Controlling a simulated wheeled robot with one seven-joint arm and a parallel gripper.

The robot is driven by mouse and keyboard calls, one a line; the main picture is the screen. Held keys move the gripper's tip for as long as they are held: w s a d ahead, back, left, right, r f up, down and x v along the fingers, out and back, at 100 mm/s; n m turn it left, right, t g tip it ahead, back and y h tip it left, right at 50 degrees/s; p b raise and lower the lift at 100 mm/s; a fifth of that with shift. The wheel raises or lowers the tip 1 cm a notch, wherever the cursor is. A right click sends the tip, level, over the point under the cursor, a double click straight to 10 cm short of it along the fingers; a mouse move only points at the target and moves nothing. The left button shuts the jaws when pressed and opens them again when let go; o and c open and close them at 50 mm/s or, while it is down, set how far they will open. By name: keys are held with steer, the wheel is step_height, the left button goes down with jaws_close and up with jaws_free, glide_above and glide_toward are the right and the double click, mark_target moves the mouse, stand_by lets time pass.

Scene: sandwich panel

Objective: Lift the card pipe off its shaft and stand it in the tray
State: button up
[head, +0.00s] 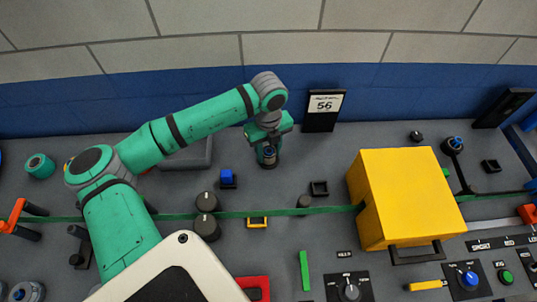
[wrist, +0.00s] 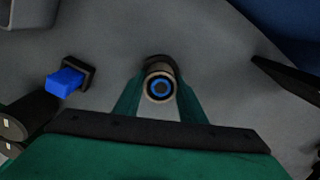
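The card pipe (wrist: 161,88) shows end-on in the wrist view, as a brownish ring with a blue ring and dark centre inside it. In the head view it stands upright (head: 269,153) below my gripper (head: 268,138), partly covered. In the wrist view the green fingers of my gripper (wrist: 160,100) lie on either side of the pipe. I cannot tell whether they touch it. The shaft is mostly hidden. A grey tray (head: 190,155) lies behind my forearm in the head view; its corner (wrist: 28,12) shows at the wrist view's upper left.
A blue button (head: 227,177) and dark knobs (head: 206,201) stand nearby. A sign reading 56 (head: 323,108) stands behind, to the right. A large yellow box (head: 408,195) stands at right on a green strip (head: 300,211). The panel between pipe and sign is clear.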

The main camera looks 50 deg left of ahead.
steer(key=shift+w, duration=0.1)
steer(key=shift+c, duration=0.2)
steer(key=shift+r, duration=0.5)
step_height(320, 180, up, 17)
stand_by(0.4)
